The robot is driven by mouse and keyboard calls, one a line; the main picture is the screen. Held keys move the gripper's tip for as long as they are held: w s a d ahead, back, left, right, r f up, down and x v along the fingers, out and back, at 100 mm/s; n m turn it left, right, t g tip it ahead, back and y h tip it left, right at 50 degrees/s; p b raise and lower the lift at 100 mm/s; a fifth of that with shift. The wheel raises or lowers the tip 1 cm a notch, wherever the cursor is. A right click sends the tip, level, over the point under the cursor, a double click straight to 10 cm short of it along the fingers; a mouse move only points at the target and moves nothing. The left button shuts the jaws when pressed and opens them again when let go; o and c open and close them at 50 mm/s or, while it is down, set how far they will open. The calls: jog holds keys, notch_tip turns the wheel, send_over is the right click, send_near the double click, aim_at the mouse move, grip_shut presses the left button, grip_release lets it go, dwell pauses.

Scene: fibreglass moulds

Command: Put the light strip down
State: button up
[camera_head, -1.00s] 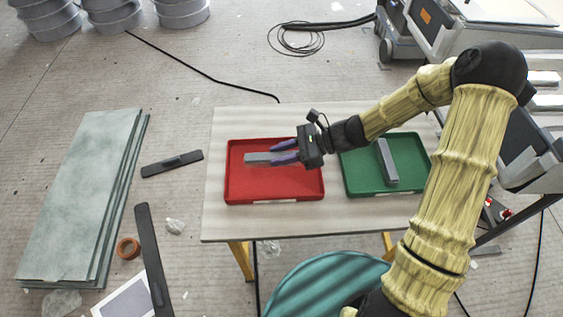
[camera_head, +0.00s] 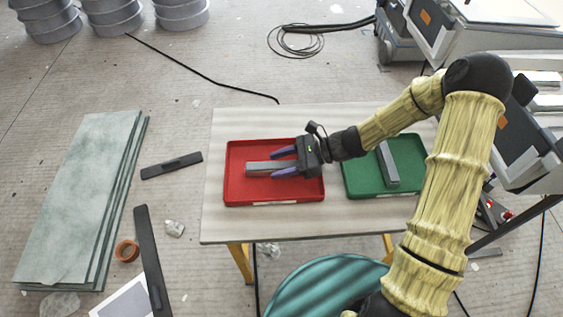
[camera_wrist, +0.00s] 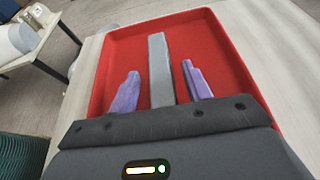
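The light grey strip (camera_head: 262,168) lies lengthwise in the red tray (camera_head: 232,190), apparently on its floor. My gripper (camera_head: 282,161) is open low over the tray, with one purple finger on each side of the strip's right part. In the wrist view, the strip (camera_wrist: 161,70) lies between the two fingers (camera_wrist: 161,86), with a gap on both sides. The strip's near end is hidden by the gripper body.
A green tray (camera_head: 358,187) with another grey strip (camera_head: 388,163) stands to the right on the same pale table (camera_head: 222,222). My forearm reaches across the table's right side. A teal round seat (camera_head: 330,290) stands at the front.

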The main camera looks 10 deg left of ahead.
jog(key=shift+d, duration=0.1)
jog(key=p+v, duration=0.2)
jog(key=v, duration=0.9)
jog(key=shift+w+d+r, duration=0.1)
jog(key=shift+d+r, duration=0.05)
jog(key=shift+d, duration=0.25)
jog(key=shift+s, duration=0.2)
jog(key=s+d+n+h, duration=0.1)
jog(key=s+n+h, duration=0.1)
jog(key=s+d+n+h, duration=0.1)
jog(key=s+h, duration=0.1)
jog(key=shift+d+n, duration=0.2)
jog(key=shift+n, duration=0.2)
jog(key=s+d+n+h, duration=0.2)
jog(key=d+n+h, duration=0.1)
jog(key=shift+s+r, duration=0.2)
jog(key=shift+r, duration=0.05)
jog(key=s+d+r+n+t+h, duration=0.3)
jog(key=d+r+n+t+h, duration=0.2)
jog(key=d+r+n+h, duration=0.1)
jog(key=d+r+n, duration=0.1)
jog(key=n, duration=0.1)
jog(key=shift+s+d+n+t, duration=0.3)
jog(key=shift+d+t, duration=0.1)
